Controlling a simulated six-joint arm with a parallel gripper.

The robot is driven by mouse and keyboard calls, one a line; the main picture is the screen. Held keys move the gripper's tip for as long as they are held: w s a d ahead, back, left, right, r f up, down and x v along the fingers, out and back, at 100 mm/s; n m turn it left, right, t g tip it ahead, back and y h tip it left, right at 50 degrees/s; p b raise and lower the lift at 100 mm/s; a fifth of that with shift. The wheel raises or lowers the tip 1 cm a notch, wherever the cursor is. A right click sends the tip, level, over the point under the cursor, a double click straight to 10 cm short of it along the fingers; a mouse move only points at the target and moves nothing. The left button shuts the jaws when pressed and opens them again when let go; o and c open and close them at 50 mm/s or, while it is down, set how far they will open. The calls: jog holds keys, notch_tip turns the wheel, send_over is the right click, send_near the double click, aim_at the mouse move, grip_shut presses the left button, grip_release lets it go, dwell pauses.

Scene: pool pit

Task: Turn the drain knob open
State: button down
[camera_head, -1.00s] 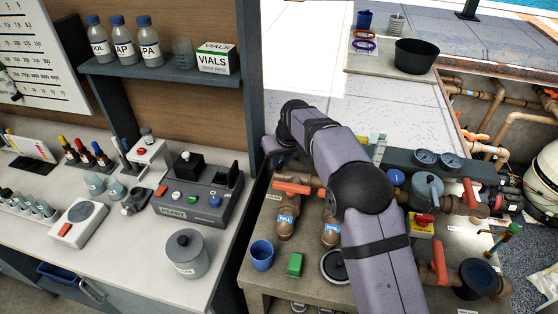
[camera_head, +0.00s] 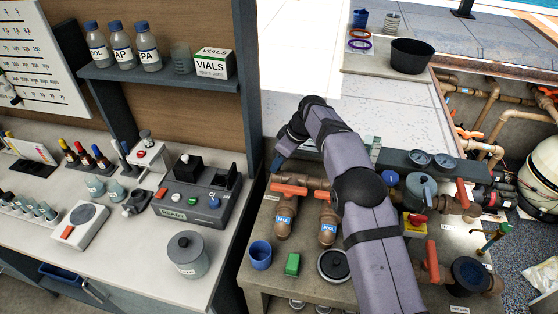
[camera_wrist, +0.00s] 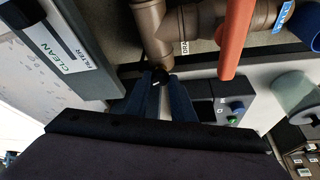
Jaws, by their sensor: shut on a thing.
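The drain knob (camera_wrist: 157,78) is a small black round knob with a pale mark, at the end of a brown pipe fitting (camera_wrist: 153,38) in the wrist view. A partly cut-off label starting "DRA" (camera_wrist: 184,47) is beside it. My gripper (camera_wrist: 160,88) has its dark blue fingers on either side of the knob and is shut on it. In the head view my gripper (camera_head: 277,160) is at the bench's left back corner, and the knob cannot be made out there.
An orange lever handle (camera_wrist: 235,40) is close right of the knob; it also shows in the head view (camera_head: 290,190). A "CLEAN FILTER" sign (camera_wrist: 55,42) is left of the fingers. A blue cup (camera_head: 260,256) and green block (camera_head: 292,264) stand on the bench.

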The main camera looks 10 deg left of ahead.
dwell(0.3)
jog(key=c, duration=1.5)
grip_release()
jog(key=shift+c, duration=0.2)
jog(key=shift+r, duration=0.1)
jog(key=b+v, duration=0.3)
jog(key=v, duration=0.4)
jog(key=shift+r, duration=0.1)
